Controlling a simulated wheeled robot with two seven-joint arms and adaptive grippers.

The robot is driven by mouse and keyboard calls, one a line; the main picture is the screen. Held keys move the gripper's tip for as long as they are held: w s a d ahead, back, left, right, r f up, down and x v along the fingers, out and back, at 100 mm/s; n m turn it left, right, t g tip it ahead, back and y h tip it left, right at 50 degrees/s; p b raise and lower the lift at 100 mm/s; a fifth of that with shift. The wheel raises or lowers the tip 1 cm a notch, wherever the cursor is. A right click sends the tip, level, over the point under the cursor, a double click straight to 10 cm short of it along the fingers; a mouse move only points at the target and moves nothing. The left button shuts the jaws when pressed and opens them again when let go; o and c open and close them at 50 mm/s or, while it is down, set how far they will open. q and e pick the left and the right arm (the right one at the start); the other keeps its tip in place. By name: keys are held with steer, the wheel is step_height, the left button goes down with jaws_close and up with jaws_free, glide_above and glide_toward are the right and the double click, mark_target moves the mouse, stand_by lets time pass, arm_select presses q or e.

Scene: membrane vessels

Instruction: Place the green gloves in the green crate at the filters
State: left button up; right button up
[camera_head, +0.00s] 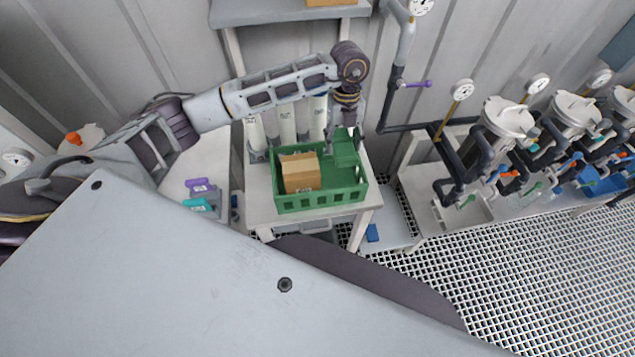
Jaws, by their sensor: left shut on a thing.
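The green crate (320,200) stands on a small white table, with a brown cardboard box (300,172) inside it on the left. My left gripper (349,124) reaches down from above over the crate's back right part. It is shut on a green item (345,150), which looks like the green gloves. The gloves are at the crate's back right, beside the box; I cannot tell whether they touch the crate's floor. The fingertips are small and partly hidden. My right gripper is not in view.
White filter cylinders (287,122) stand just behind the crate. Purple (199,185) and teal (198,205) items lie to the left. A pipe with a purple valve handle (416,84) rises at the right. Metal vessels (508,117) line the right side above a grated floor (490,270).

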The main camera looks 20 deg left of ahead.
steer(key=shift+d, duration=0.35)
arm_select(q)
steer(key=shift+f, duration=0.2)
step_height(320, 180, down, 6)
steer(key=shift+r+p, duration=0.1)
steer(key=shift+p, duration=0.5)
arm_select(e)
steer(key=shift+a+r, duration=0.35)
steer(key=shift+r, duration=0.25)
